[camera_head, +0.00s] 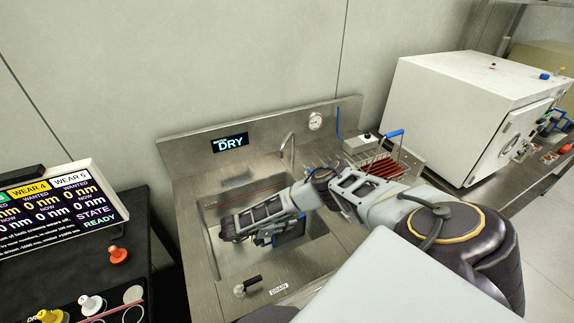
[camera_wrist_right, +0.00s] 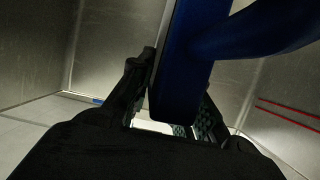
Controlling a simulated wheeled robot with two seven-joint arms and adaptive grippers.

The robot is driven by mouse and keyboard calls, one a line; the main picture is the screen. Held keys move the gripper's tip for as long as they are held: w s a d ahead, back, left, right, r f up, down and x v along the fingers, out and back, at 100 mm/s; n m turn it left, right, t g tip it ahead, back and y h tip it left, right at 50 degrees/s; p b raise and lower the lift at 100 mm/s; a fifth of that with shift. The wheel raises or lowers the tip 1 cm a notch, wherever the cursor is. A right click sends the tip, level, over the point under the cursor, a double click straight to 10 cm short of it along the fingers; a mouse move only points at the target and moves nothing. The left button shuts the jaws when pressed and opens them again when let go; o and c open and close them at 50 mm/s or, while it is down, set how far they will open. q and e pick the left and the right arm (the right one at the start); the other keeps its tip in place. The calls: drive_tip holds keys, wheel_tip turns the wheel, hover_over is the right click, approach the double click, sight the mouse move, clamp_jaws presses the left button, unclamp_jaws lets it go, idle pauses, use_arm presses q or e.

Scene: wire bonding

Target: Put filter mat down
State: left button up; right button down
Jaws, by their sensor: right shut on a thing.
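My right gripper (camera_head: 268,236) reaches down into the steel sink basin (camera_head: 325,262). In the right wrist view, its dark fingers (camera_wrist_right: 172,105) are shut on a blue thing (camera_wrist_right: 185,75) with a curved, handle-like part on the right. In the head view, a dark blue flat piece (camera_head: 291,232) shows beside the gripper, partly hidden by the arm. I cannot tell for sure that it is the filter mat, nor whether it touches the basin floor. My left gripper is not in view.
A sign reading DRY (camera_head: 230,142) is on the sink's back panel. A faucet (camera_head: 288,147) stands behind the basin. A wire rack (camera_head: 385,166) with a blue handle stands right of the sink, near a white oven-like box (camera_head: 450,105). A black-handled drain valve (camera_head: 248,284) is in front.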

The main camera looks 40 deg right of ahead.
drive_tip(key=c, duration=1.3)
unclamp_jaws()
drive_tip(key=shift+f, duration=0.1)
drive_tip(key=shift+w+a+r, duration=0.2)
drive_tip(key=shift+a+r, duration=0.2)
drive_tip(key=shift+a, duration=0.2)
drive_tip(key=shift+p+v, duration=0.75)
drive_tip(key=shift+v, duration=4.6)
drive_tip(key=shift+s, duration=0.1)
